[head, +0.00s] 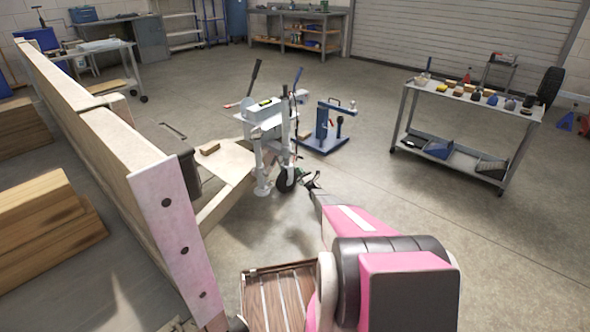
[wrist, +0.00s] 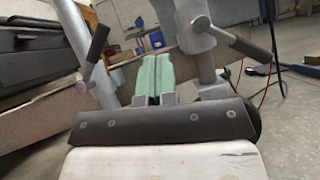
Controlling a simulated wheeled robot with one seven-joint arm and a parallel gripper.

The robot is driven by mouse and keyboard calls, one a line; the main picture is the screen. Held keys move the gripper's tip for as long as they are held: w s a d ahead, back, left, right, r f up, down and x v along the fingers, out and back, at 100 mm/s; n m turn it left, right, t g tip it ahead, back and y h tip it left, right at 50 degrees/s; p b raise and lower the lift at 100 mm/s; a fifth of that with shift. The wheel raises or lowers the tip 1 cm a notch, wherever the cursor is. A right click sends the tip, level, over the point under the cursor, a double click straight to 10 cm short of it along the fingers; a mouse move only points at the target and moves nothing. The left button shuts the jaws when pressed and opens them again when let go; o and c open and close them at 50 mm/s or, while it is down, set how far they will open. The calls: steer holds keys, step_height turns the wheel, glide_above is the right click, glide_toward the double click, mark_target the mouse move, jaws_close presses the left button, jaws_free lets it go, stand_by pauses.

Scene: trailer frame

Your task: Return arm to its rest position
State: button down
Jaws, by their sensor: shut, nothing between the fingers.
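My pink and white arm (head: 355,230) reaches forward from the bottom of the head view. My gripper (head: 306,177) is small and dark at its far end, close to the right side of the trailer's front stand and small wheel (head: 284,180). In the wrist view my gripper (wrist: 157,75) shows two green finger pads pressed together, with nothing between them. Grey metal tubes and a dark-handled lever (wrist: 250,47) stand just beyond and beside the fingers. I cannot tell whether the fingers touch any of them.
The long trailer beam (head: 100,130) runs along the left, with a bolted end plate (head: 176,235). A blue-based stand (head: 322,140) is behind the gripper. A tool cart (head: 455,95) stands at the right. Open floor (head: 400,205) lies between the cart and my arm.

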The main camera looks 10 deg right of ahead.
steer(key=shift+d, duration=0.1)
steer(key=s+a+r+m+g+h, duration=0.25)
steer(key=s+r+m+h, duration=0.4)
steer(key=m, duration=0.45)
steer(key=s+a+r+m+g+h, duration=0.1)
steer(key=s+r+m+g+h, duration=0.3)
steer(key=s+r+m+h, duration=0.45)
steer(key=s+a+r+m+g+y, duration=0.1)
steer(key=s+a+r+m+g, duration=0.2)
steer(key=s, duration=1.1)
steer(key=s+a+r+m+g+y, duration=0.1)
steer(key=s+a+r+m+g, duration=0.2)
steer(key=s+m+g, duration=0.4)
steer(key=s+a+r+m+g, duration=0.4)
steer(key=s+m, duration=0.6)
steer(key=s, duration=1.2)
steer(key=shift+r+g+y, duration=0.4)
steer(key=shift+r+g, duration=0.05)
steer(key=shift+r, duration=0.35)
